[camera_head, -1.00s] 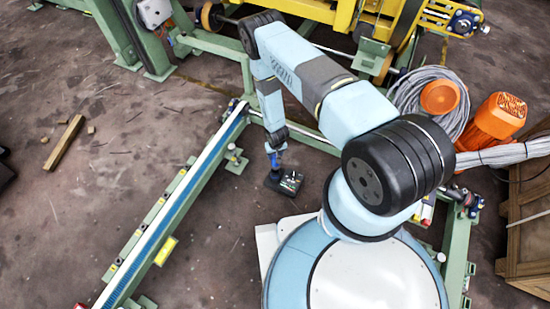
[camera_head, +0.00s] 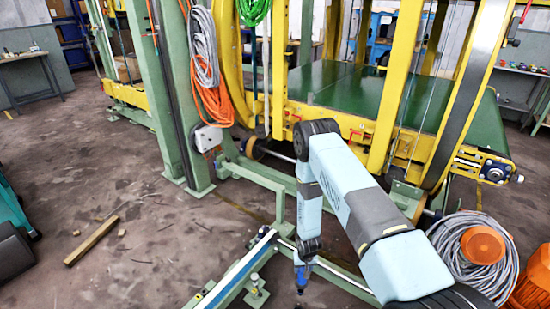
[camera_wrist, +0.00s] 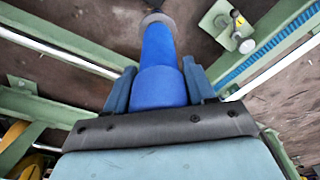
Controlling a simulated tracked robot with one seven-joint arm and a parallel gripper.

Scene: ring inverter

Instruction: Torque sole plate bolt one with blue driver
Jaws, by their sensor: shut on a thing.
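The blue driver (camera_wrist: 158,62) is held in my gripper (camera_wrist: 158,88), with a finger closed on each side of its blue body. Its far end reaches a pale round part at the top of the wrist view. In the head view the driver (camera_head: 301,279) hangs below my wrist near the bottom edge, and its lower part is hard to make out. A green sole plate (camera_wrist: 222,22) with bolt-like metal fittings lies right of the driver in the wrist view, apart from it. A similar plate (camera_head: 256,294) shows beside the rail in the head view. I cannot tell which bolt is bolt one.
A green rail with a blue strip (camera_head: 238,268) runs beside the driver. The yellow ring frame (camera_head: 385,110) and green posts (camera_head: 180,100) stand behind. A wooden bar (camera_head: 91,240) lies on open floor at left.

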